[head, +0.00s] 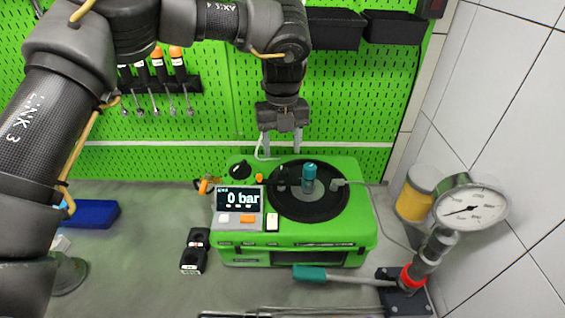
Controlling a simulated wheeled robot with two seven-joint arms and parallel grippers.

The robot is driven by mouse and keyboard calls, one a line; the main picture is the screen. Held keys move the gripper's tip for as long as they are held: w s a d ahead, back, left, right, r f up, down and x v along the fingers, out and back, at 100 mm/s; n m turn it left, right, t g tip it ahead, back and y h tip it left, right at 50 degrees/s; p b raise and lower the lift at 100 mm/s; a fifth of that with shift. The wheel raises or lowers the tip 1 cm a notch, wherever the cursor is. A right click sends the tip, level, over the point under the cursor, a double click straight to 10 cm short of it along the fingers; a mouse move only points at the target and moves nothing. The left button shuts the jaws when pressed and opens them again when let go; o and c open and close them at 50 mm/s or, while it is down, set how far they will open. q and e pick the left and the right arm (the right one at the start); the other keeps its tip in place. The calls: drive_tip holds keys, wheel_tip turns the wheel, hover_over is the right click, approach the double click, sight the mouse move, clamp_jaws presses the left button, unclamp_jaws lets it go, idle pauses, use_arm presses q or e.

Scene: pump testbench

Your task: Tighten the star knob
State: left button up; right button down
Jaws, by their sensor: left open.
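A green pump testbench unit (362,225) stands on the grey bench, its display (240,198) reading 0 bar. A black knob (240,169) sits on its top at the back left; I take it for the star knob, but its lobes are too small to make out. A teal-capped part (309,172) stands upright on the round black plate (318,208). My left gripper (281,150) points down behind and above the unit's back edge, to the right of the black knob. Its two fingers are apart with nothing between them. My right gripper is out of view.
A pressure gauge (471,209) on a fitting stands at the right, with a teal-handled lever (312,273) reaching left before the unit. A yellow container (415,195) stands behind it. A black device (194,251) and a blue box (94,214) lie left. Tools hang on the green pegboard (350,110).

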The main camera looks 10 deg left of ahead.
sight(281, 170)
use_arm(q)
wheel_tip(281, 170, down, 6)
drive_tip(key=shift+a+f+p, duration=0.15)
drive_tip(key=shift+f+p, duration=0.1)
drive_tip(key=shift+p, duration=0.95)
drive_tip(key=shift+f, duration=0.45)
drive_tip(key=shift+c, duration=0.3)
drive_tip(key=c, duration=0.9)
